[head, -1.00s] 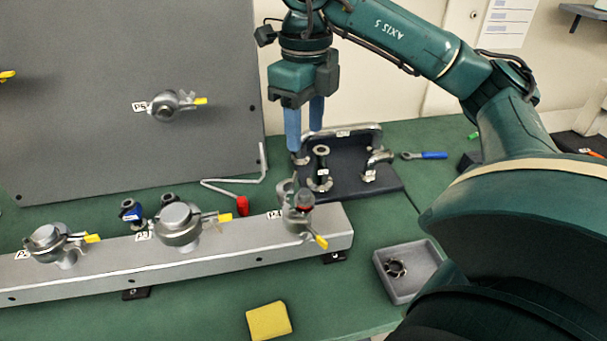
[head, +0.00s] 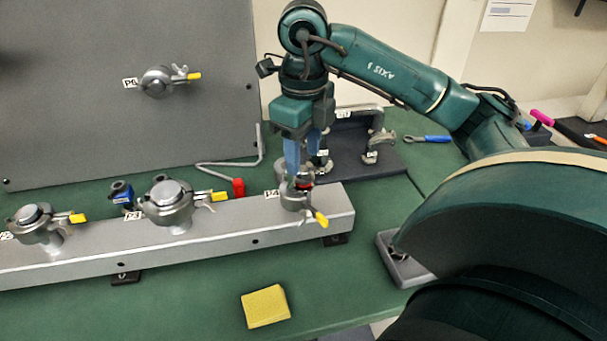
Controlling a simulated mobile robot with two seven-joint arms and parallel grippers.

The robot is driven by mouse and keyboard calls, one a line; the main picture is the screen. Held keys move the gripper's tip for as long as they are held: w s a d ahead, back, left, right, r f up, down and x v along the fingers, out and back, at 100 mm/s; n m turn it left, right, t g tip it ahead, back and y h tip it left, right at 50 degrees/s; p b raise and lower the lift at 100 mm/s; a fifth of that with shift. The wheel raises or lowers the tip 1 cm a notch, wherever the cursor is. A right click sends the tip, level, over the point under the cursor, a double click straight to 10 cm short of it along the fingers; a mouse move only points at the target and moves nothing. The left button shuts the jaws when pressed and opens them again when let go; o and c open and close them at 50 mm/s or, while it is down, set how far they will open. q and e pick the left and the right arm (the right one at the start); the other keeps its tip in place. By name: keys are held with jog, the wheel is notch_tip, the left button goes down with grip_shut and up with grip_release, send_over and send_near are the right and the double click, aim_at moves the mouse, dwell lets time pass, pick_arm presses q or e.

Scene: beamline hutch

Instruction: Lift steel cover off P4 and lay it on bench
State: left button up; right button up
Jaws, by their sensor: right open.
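The P4 port (head: 294,201) stands at the right end of the grey rail, with its clamp swung open and its yellow-tipped lever hanging forward. My right gripper (head: 301,176) points down with its blue fingers open, their tips right at the top of P4. A small red part shows at the fingertips. The fingers hide most of the steel cover, so I cannot tell whether they touch it. The green bench (head: 200,300) has bare room in front of the rail. My left gripper is out of view.
Other clamped ports (head: 168,202) stand on the rail (head: 90,265) to the left. A yellow sponge (head: 266,306) lies in front. A grey tray (head: 405,272) sits right, partly behind my arm. A dark fixture stand (head: 370,185) and red-handled hex key (head: 238,187) lie behind.

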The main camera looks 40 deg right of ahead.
aim_at(303, 174)
jog(key=shift+f, duration=1.35)
jog(key=c, duration=0.8)
